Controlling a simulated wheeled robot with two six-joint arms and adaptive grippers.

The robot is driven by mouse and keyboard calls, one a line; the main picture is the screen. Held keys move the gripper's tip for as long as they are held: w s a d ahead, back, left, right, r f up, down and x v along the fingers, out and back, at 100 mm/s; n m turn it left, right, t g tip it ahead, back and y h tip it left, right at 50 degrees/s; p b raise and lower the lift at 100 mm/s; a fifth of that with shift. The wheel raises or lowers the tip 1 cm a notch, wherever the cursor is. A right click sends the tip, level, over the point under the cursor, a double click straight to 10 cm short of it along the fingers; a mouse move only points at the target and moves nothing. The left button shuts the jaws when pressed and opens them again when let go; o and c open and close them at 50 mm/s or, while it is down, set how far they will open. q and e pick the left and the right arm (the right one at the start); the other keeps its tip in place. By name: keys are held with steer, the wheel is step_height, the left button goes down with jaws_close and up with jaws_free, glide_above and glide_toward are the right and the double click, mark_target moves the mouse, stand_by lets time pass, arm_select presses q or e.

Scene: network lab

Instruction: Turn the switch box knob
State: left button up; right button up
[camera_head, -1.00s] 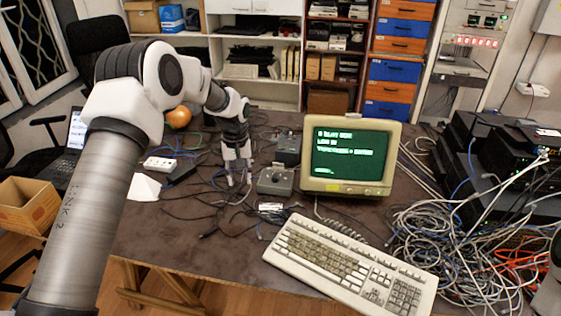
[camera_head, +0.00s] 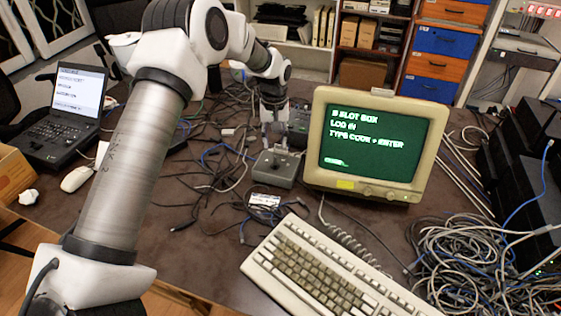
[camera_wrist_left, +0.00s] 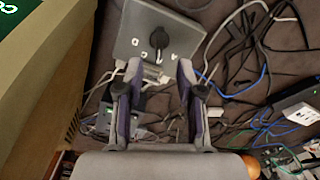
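The switch box (camera_head: 274,170) is a small grey box on the table, left of the old monitor. In the left wrist view it shows as a grey plate with a dark round knob (camera_wrist_left: 158,38) and several small light marks. My left gripper (camera_head: 281,142) points down over the back part of the box in the head view. In the left wrist view its two fingers (camera_wrist_left: 158,68) are apart, with nothing between them. The knob lies ahead of the fingertips, roughly in line with the gap; I see no contact. My right gripper is not in view.
The beige monitor (camera_head: 415,190) stands close on the box's right. A keyboard (camera_head: 320,275) lies in front. Loose black and blue cables (camera_head: 205,195) cover the table around the box. A laptop (camera_head: 60,130) and a mouse (camera_head: 76,179) sit at left; tangled cables (camera_head: 465,260) lie at right.

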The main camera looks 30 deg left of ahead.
mark_target(275, 161)
arm_select(q)
step_height(275, 161, down, 8)
steer(key=shift+r+p, duration=0.1)
steer(key=shift+p, duration=0.4)
jaws_close()
